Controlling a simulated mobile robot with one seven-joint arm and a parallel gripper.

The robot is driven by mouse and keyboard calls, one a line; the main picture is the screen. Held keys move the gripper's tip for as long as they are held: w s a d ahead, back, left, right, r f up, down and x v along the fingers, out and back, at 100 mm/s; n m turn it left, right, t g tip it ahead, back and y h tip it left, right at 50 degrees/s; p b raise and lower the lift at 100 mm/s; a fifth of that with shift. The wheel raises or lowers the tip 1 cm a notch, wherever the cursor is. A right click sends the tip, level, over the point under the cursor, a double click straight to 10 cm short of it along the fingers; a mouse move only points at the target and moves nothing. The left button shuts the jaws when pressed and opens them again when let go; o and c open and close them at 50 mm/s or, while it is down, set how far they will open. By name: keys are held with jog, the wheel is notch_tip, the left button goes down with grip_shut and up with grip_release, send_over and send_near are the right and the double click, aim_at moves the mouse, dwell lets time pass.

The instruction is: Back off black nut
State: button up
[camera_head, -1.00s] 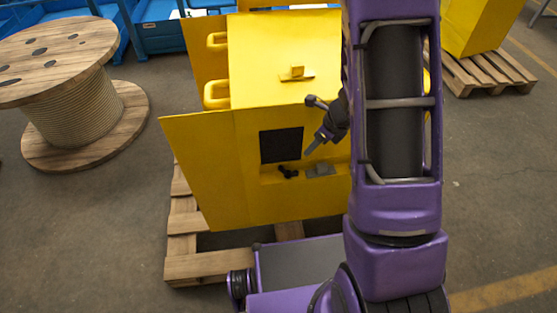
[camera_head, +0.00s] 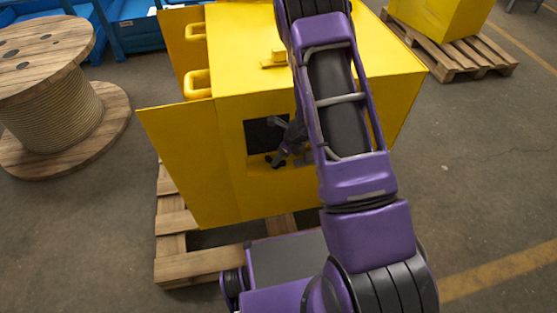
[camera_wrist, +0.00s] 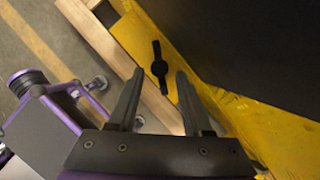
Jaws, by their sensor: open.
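In the head view the black nut (camera_head: 274,161) shows small on the ledge below the dark opening. My gripper (camera_wrist: 158,92) is open, its two dark fingers apart with nothing between them. The fingers do not touch the nut in the wrist view. In the head view my gripper (camera_head: 279,143) is beside the nut at the opening, partly hidden by my arm.
The yellow housing (camera_head: 220,130) with its dark opening (camera_head: 262,135) stands on a wooden pallet (camera_head: 180,268). Its open yellow door panel (camera_head: 185,165) is at the left. A wooden cable spool (camera_head: 60,110) stands far left. Another pallet (camera_head: 470,55) stands at the back right.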

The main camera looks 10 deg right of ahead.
jog(key=shift+x, duration=0.85)
jog(key=shift+c, duration=0.3)
grip_shut()
